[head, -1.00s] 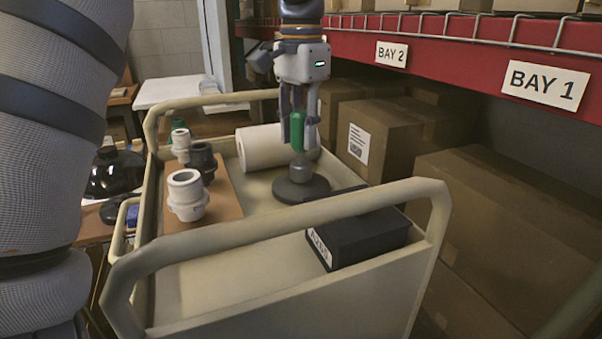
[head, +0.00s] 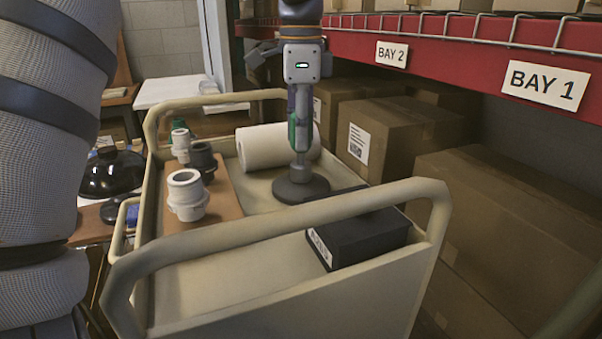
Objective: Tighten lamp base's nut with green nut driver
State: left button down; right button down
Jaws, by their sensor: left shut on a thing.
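The lamp base (head: 314,188) is a dark round disc on the cart's tray, with a grey stem part (head: 300,172) rising from its middle. My left gripper (head: 301,140) points straight down above it. It is shut on the green nut driver (head: 291,128), which stands upright over the stem, mostly hidden by the fingers. The driver's lower end seems to meet the stem, but the nut itself cannot be made out. My right gripper is not in view.
The beige cart (head: 280,223) also carries a white roll (head: 260,147), a brown board (head: 219,200) with white and dark fittings, and a black box (head: 362,236). Cartons (head: 378,140) and a red shelf beam (head: 450,50) stand to the right.

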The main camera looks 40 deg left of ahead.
pick_arm(q)
jog(key=m, duration=0.6)
jog(key=shift+n, duration=0.4)
jog(key=shift+r, duration=1.65)
jog(key=shift+r, duration=2)
